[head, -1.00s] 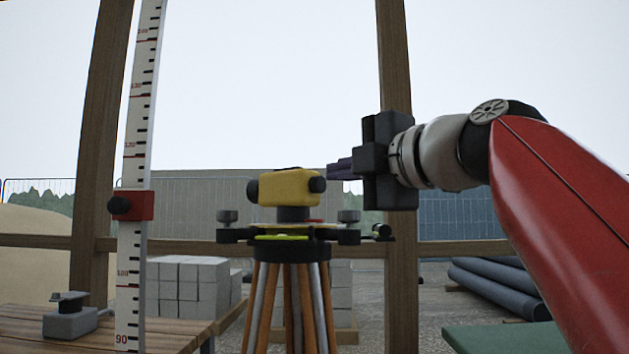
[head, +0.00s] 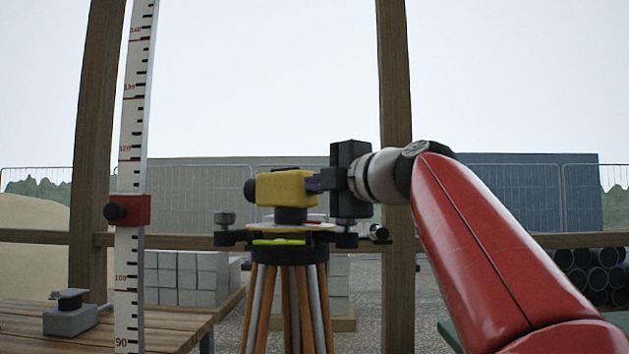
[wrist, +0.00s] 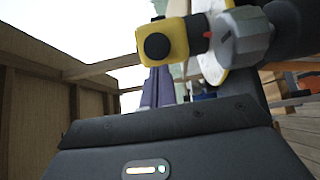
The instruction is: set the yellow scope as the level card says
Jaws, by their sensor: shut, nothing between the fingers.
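The yellow scope (head: 283,188) sits on a tripod (head: 288,300) in the head view, its dark lens end to the left. It also shows in the wrist view (wrist: 178,38), end-on with a round black eyepiece. My gripper (head: 312,182) is shut and empty at the scope's right end; whether the fingers touch it I cannot tell. The purple fingers show in the wrist view (wrist: 156,86), just below the scope. A yellow-green level vial (head: 282,242) lies below the scope. A grey knob (wrist: 243,45) and a red mark (wrist: 208,34) are beside it. I cannot make out a level card.
A white measuring staff (head: 134,100) with a red clamp (head: 138,210) stands at left. A wooden table (head: 30,325) holds a grey device (head: 70,315). A wooden post (head: 396,90) rises behind my gripper. Grey blocks (head: 185,280) and dark pipes (head: 598,275) lie outside.

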